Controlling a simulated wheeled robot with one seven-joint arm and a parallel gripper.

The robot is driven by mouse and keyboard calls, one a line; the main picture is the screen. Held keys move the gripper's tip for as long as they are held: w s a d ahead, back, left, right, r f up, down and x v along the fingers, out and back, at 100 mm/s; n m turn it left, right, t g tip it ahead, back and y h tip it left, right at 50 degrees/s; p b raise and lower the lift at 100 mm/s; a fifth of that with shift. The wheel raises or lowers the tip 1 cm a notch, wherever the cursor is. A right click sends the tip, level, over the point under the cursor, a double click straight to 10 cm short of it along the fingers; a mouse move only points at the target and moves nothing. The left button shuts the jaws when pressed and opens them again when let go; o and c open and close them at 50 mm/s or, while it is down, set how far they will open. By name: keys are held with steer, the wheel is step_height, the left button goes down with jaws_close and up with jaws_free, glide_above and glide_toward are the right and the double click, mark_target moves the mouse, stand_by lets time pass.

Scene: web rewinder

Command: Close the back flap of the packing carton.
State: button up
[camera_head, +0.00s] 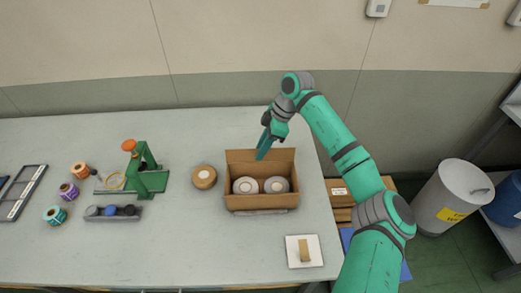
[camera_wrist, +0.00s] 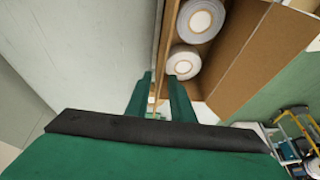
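The packing carton (camera_head: 262,203) is an open brown box on the table, with two white rolls (camera_head: 245,186) inside. Its back flap (camera_head: 236,157) stands up along the far edge. My gripper (camera_head: 262,155) points down at the top of this flap, near its middle. In the wrist view, my two green fingers (camera_wrist: 160,90) are apart with a narrow gap. The back flap (camera_wrist: 171,20) shows there nearly edge-on, running down toward the gap. I cannot tell whether either finger touches it. The rolls (camera_wrist: 200,20) lie to the right of the fingers.
A tan roll (camera_head: 204,177) and a green stand (camera_head: 148,178) are left of the carton. A white card with a tan block (camera_head: 304,251) lies at the front right. The wall is behind the table. A grey bin (camera_head: 450,195) stands on the floor at right.

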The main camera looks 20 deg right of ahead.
steer(key=shift+a+f, duration=0.15)
steer(key=shift+f, duration=0.2)
steer(key=shift+c, duration=0.3)
jaws_close()
